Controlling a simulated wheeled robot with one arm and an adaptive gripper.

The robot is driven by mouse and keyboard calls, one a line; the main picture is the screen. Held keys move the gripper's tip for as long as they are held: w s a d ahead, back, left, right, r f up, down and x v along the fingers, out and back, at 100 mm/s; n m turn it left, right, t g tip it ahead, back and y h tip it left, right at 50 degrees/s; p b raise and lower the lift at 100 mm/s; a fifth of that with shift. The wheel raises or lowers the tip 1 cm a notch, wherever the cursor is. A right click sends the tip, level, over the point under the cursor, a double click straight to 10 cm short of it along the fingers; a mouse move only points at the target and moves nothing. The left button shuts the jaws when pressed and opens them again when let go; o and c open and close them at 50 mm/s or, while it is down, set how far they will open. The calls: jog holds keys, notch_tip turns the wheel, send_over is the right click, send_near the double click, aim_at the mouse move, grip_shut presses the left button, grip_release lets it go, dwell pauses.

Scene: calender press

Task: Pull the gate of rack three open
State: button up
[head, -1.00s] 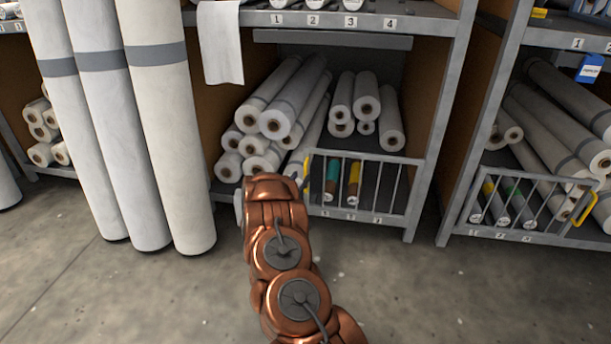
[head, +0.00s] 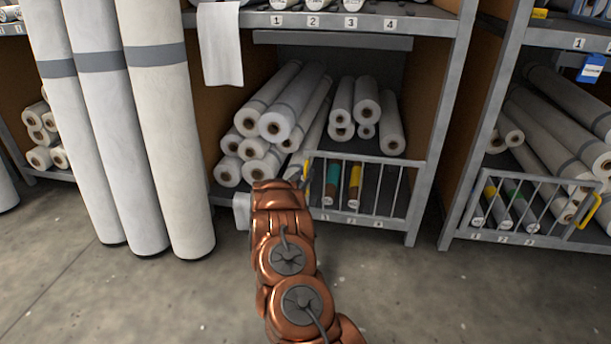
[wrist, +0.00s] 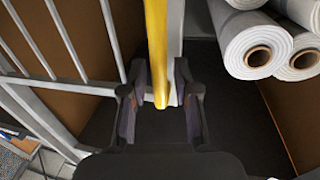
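The barred grey gate (head: 362,160) stands across the lower bay of the middle rack and looks closed. Its yellow handle (head: 306,172) is at its left end and is partly hidden behind my arm. In the wrist view the yellow handle (wrist: 157,50) runs down between the two fingers of my gripper (wrist: 160,103). The fingers are apart, one on each side of the handle, with the right one closer. I see no clear grip on it. My gripper is mostly hidden by my arm in the head view.
White rolls (head: 280,120) are stacked behind and left of the gate. Tall upright rolls (head: 165,130) stand on the floor at left. Another barred gate (head: 520,207) with a yellow handle is on the right rack. The floor (head: 420,290) in front is clear.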

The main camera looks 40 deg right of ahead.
grip_shut()
jog(key=shift+a, duration=0.1)
dwell(0.4)
